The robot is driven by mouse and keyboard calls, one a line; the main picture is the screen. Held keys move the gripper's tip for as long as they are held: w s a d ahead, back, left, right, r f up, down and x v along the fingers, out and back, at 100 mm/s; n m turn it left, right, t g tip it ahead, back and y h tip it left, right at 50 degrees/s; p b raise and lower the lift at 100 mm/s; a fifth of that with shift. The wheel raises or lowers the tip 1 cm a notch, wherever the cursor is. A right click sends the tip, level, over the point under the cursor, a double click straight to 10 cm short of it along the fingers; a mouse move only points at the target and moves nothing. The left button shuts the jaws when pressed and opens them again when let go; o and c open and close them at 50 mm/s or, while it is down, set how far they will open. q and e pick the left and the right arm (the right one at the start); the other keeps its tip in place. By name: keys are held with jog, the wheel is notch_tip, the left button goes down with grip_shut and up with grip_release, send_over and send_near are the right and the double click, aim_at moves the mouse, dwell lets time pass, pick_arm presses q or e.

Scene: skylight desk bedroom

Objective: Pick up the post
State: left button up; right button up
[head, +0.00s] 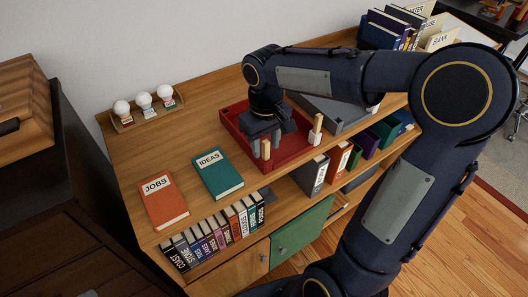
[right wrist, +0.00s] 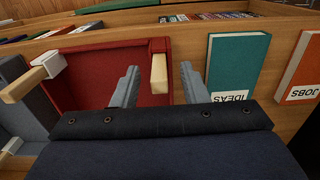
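A pale wooden post (head: 266,149) stands at the front of a red tray (head: 232,127) on the wooden shelf top. In the right wrist view the post (right wrist: 159,74) shows with a red piece at its far end. My right gripper (head: 264,143) reaches down over the tray. Its fingers (right wrist: 159,68) are open, one on each side of the post, with visible gaps. A second pale post (head: 318,123) with a white base is at the tray's right corner; it also shows in the right wrist view (right wrist: 20,87). My left gripper is not in view.
A teal IDEAS book (head: 218,174) and an orange JOBS book (head: 164,201) lie left of the red tray. A grey tray (head: 338,118) adjoins it on the right. Three bulbs (head: 143,100) stand at the back left. Binders and books fill the shelf below.

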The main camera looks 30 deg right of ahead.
notch_tip(320, 180, down, 2)
jog(key=shift+f, duration=0.15)
grip_shut()
jog(key=shift+r, duration=0.2)
